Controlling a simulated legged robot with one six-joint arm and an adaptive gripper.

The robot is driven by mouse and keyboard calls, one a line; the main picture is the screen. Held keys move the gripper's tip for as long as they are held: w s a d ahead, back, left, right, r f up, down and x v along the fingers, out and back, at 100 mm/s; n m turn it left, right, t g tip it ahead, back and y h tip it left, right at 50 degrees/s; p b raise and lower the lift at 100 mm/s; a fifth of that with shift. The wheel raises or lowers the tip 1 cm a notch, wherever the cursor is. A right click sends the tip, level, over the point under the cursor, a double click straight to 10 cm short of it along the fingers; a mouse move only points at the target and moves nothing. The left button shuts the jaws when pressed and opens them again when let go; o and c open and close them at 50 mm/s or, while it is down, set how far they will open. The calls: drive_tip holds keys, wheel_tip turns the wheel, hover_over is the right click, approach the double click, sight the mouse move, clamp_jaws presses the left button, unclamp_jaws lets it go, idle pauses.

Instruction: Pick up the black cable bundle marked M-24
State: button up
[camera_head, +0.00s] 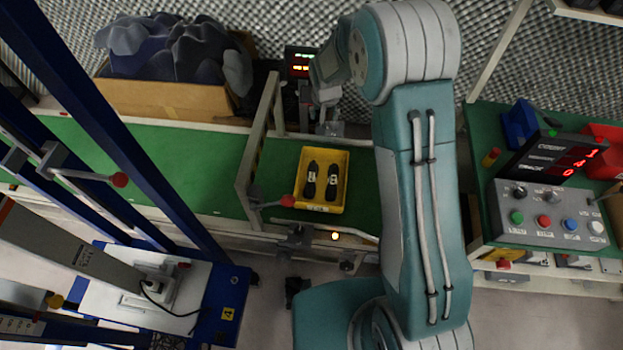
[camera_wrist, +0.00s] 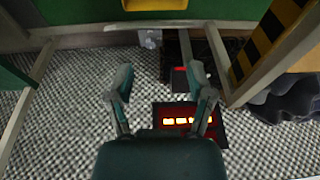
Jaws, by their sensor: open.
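Two black bundles with white labels, a left one (camera_head: 311,180) and a right one (camera_head: 332,182), lie side by side in a yellow tray (camera_head: 341,206) on the green bench in the head view. The label print is too small to read, so I cannot tell which is M-24. My gripper (camera_head: 327,108) is behind the tray, near the back edge of the bench, apart from the bundles. In the wrist view my gripper (camera_wrist: 162,82) is open and empty. Only an edge of the yellow tray (camera_wrist: 155,5) shows at the top there; the bundles are out of that view.
A red-lit display (camera_head: 299,62) stands behind the bench and shows below the fingers in the wrist view (camera_wrist: 188,120). A cardboard box (camera_head: 160,100) of dark foam sits at the back left. A frame post (camera_head: 258,135) rises left of the tray. A control panel (camera_head: 550,210) stands right.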

wheel_tip(320, 180, down, 12)
drive_tip(key=w+a, duration=0.1)
drive_tip(key=a, duration=0.2)
drive_tip(key=g, duration=0.1)
approach(311, 177)
drive_tip(key=shift+m, duration=0.3)
drive_tip(key=f, duration=0.3)
drive_tip(key=w+f, duration=0.1)
drive_tip(key=f, duration=0.6)
drive_tip(key=shift+w+d+f, duration=0.1)
drive_tip(key=shift+w+f, duration=0.15)
clamp_jaws()
